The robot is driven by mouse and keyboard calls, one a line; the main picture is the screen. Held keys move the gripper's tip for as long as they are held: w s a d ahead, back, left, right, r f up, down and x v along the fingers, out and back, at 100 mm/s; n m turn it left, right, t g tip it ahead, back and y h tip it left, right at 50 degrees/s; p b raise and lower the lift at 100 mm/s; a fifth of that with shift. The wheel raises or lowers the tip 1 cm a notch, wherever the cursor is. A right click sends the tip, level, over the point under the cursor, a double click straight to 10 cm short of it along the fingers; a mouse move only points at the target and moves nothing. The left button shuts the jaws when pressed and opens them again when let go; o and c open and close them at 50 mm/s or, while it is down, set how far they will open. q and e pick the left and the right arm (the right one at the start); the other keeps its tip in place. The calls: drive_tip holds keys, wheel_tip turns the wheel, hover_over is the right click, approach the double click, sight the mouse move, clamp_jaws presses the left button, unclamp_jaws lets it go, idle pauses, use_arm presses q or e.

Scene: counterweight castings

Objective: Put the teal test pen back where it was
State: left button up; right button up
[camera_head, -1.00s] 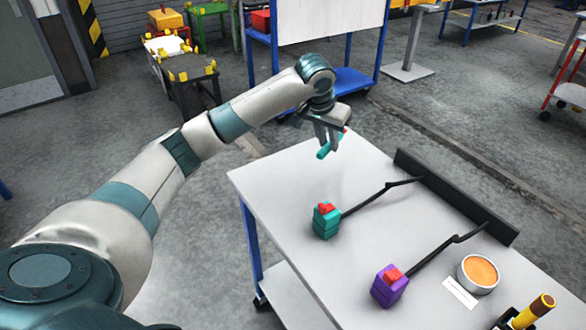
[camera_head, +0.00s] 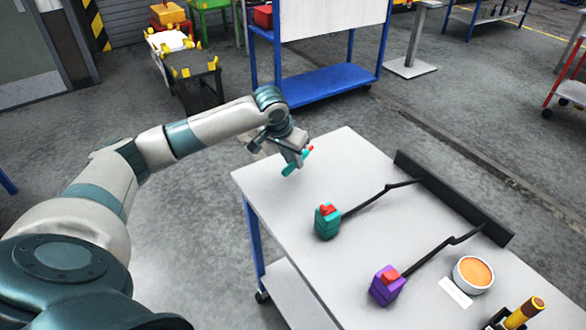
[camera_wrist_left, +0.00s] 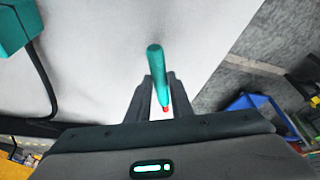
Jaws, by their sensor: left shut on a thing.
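The teal test pen (camera_head: 291,167) has a red tip and is held tilted above the far left corner of the white table. My left gripper (camera_head: 297,160) is shut on it. In the left wrist view the pen (camera_wrist_left: 155,62) sticks out between the two dark fingers (camera_wrist_left: 158,95), its red end toward the palm. A teal block with a red top (camera_head: 327,221) stands on the table with a dark cable running to a black rail. My right gripper is not in view.
The white table (camera_head: 290,240) also holds a purple block with a red top (camera_head: 387,286), a round dish with an orange inside (camera_head: 473,273), a white label (camera_head: 455,292) and a yellow-and-brown handled tool (camera_head: 525,312). A black rail (camera_head: 455,200) edges the far right side.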

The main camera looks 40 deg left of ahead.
sight(291, 163)
use_arm(q)
drive_tip(key=shift+f+p, duration=0.7)
drive_tip(key=shift+f, duration=1.3)
drive_tip(key=shift+f, duration=0.1)
drive_tip(key=o, duration=0.9)
drive_tip(key=shift+s+r, duration=0.25)
drive_tip(key=shift+r, duration=0.45)
drive_tip(key=b+v, duration=0.2)
drive_tip(key=v, duration=0.8)
drive_tip(key=shift+s+r, duration=0.2)
drive_tip(key=shift+r, duration=0.15)
